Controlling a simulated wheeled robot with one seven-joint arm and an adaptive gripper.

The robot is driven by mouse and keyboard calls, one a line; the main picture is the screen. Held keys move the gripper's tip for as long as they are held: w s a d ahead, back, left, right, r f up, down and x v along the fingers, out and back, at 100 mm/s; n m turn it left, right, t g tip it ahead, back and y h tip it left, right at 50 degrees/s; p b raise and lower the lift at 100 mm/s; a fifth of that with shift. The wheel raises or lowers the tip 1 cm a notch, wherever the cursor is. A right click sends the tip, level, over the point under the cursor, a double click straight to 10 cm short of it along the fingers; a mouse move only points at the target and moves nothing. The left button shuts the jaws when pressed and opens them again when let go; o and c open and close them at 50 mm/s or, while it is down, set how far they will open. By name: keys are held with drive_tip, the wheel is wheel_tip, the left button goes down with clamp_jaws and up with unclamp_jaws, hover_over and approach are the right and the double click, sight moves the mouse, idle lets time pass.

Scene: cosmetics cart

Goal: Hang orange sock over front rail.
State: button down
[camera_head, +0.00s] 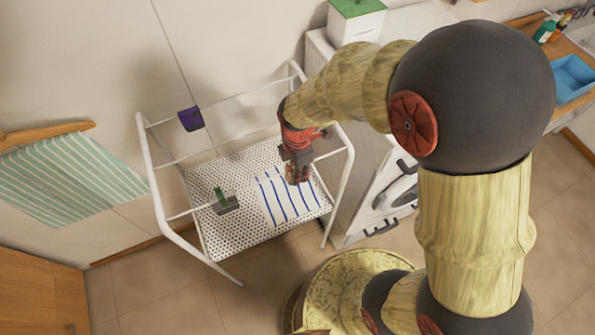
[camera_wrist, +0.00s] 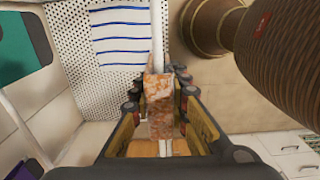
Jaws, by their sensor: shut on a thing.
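The orange sock (camera_wrist: 159,100), mottled orange and pale, is between the fingers of my gripper (camera_wrist: 158,108) in the wrist view. My gripper is shut on it. The front rail (camera_wrist: 156,30), a white tube, runs up the wrist view and lines up with the sock; it shows above and below it. I cannot tell whether the sock touches or straddles the rail. In the head view my gripper (camera_head: 298,176) points down at the right half of the front rail (camera_head: 182,214), and the sock there is mostly hidden by the fingers.
A striped cloth (camera_head: 287,199) lies on the perforated shelf (camera_head: 240,235). A purple item (camera_head: 191,118) hangs on the back rail. A grey and green item (camera_head: 226,204) is on the front rail's left part. A white cabinet (camera_head: 345,205) stands close on the cart's right.

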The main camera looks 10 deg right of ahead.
drive_tip(key=c, duration=1.7)
unclamp_jaws()
drive_tip(key=shift+o, duration=0.3)
wheel_tip(320, 180, up, 12)
